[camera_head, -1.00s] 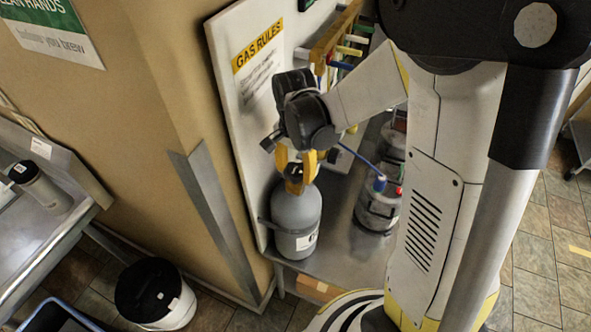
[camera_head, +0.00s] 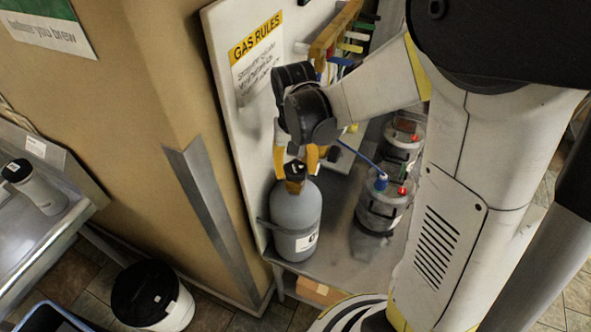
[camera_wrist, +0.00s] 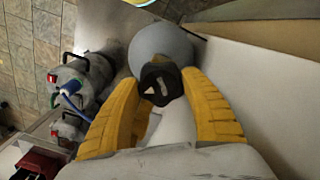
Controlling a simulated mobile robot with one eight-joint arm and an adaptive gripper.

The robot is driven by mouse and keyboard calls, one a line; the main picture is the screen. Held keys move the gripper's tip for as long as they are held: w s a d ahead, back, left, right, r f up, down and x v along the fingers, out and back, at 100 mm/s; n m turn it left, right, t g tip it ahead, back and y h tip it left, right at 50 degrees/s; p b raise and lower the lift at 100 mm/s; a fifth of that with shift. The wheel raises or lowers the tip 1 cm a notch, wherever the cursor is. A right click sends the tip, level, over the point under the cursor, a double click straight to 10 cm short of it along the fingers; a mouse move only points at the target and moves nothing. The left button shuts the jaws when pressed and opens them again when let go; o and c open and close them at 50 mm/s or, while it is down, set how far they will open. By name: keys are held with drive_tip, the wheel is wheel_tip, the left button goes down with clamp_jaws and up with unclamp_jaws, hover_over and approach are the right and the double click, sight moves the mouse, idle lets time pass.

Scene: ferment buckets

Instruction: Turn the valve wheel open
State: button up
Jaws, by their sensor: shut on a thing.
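The grey gas cylinder (camera_head: 296,215) stands upright on a metal shelf against the white panel. It also shows in the wrist view (camera_wrist: 160,45). The valve wheel (camera_wrist: 161,83) is a dark, lobed knob with a white triangular mark, on top of the cylinder. My gripper (camera_wrist: 164,88) comes down from above with its yellow fingers on either side of the wheel, shut on it. In the head view my gripper (camera_head: 297,172) sits at the cylinder's top, and its fingers hide much of the wheel.
Clear fermenting buckets (camera_head: 383,208) with red and blue fittings stand right of the cylinder, a blue hose running to one. The panel bears a gas rules sign (camera_head: 256,58). A black-lidded white bucket (camera_head: 152,294) stands on the floor at lower left.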

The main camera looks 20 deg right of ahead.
sight(296, 169)
drive_tip(key=n, duration=0.4)
drive_tip(key=shift+n+b, duration=0.3)
drive_tip(key=shift+b, duration=0.1)
drive_tip(key=n, duration=0.4)
drive_tip(key=shift+d+n+b, duration=0.1)
drive_tip(key=shift+n+b, duration=0.25)
drive_tip(key=shift+n, duration=0.05)
drive_tip(key=o, duration=1.2)
drive_tip(key=shift+r, duration=0.1)
wheel_tip(296, 169, up, 12)
drive_tip(key=shift+s+f, duration=0.1)
